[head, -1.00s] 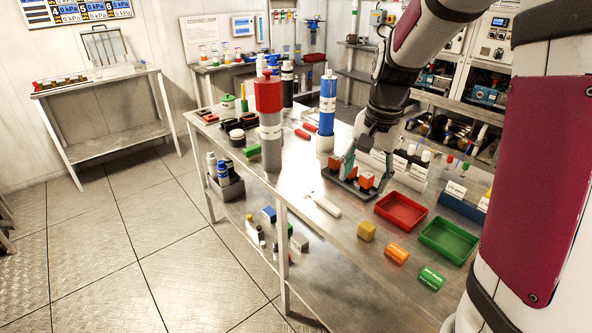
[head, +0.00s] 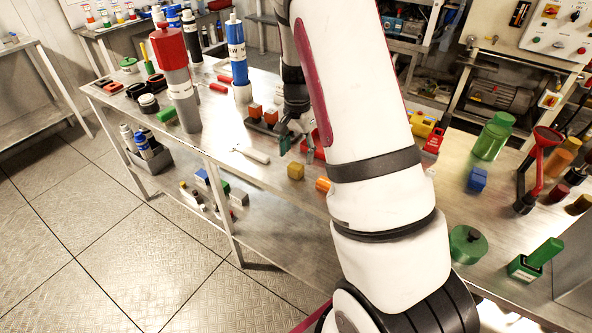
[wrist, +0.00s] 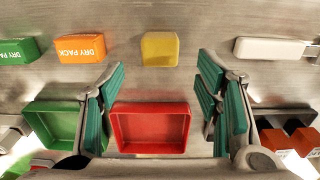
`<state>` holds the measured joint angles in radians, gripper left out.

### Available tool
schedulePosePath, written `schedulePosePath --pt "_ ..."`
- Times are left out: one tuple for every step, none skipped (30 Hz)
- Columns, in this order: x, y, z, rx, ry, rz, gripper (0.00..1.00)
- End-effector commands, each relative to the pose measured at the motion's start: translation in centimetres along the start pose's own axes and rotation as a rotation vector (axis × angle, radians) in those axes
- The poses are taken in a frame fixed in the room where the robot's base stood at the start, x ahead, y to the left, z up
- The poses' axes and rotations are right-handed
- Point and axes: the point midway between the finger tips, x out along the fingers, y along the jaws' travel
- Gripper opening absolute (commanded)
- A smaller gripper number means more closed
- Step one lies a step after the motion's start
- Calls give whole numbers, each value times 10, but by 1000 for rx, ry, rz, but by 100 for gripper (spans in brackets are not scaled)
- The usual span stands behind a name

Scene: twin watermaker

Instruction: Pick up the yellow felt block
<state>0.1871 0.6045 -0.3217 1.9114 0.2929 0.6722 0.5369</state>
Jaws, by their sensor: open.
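The yellow felt block (head: 296,171) sits on the metal bench near its front edge, just left of an orange block in the head view. In the wrist view the yellow block (wrist: 160,49) lies beyond and between my fingertips, apart from them. My gripper (head: 296,144) is above the bench, behind the block in the head view. In the wrist view my gripper (wrist: 160,85) has its teal finger pads spread wide with nothing between them but the view of the bench and a tray.
A red tray (wrist: 152,128) is below my gripper, with a green tray (wrist: 62,132) beside it. An orange dry pack (wrist: 80,49) and a white-handled tool (wrist: 270,49) flank the yellow block. Bare bench surrounds the block.

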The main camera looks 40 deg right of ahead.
Motion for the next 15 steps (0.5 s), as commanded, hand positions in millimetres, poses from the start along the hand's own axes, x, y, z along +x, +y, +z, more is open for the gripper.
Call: schedulePosePath --pt "2 0 0 0 0 0 58" --pt "4 0 0 0 0 0 58" --pt "6 0 0 0 0 0 58" --pt "8 0 1 0 0 0 58" --pt "11 1 2 -1 -1 1 58" --pt "16 2 3 -1 -2 3 58" --pt "20 2 4 -1 -1 2 58" --pt "25 2 5 -1 -2 3 58" --pt "31 2 7 -1 -2 3 58" --pt "35 2 8 -1 -2 2 58" --pt "40 2 8 0 -2 2 58" --pt "45 1 7 0 -1 1 58" --pt "48 1 7 0 0 1 58" --pt "50 1 7 0 0 1 58" --pt "53 1 7 0 0 1 58"
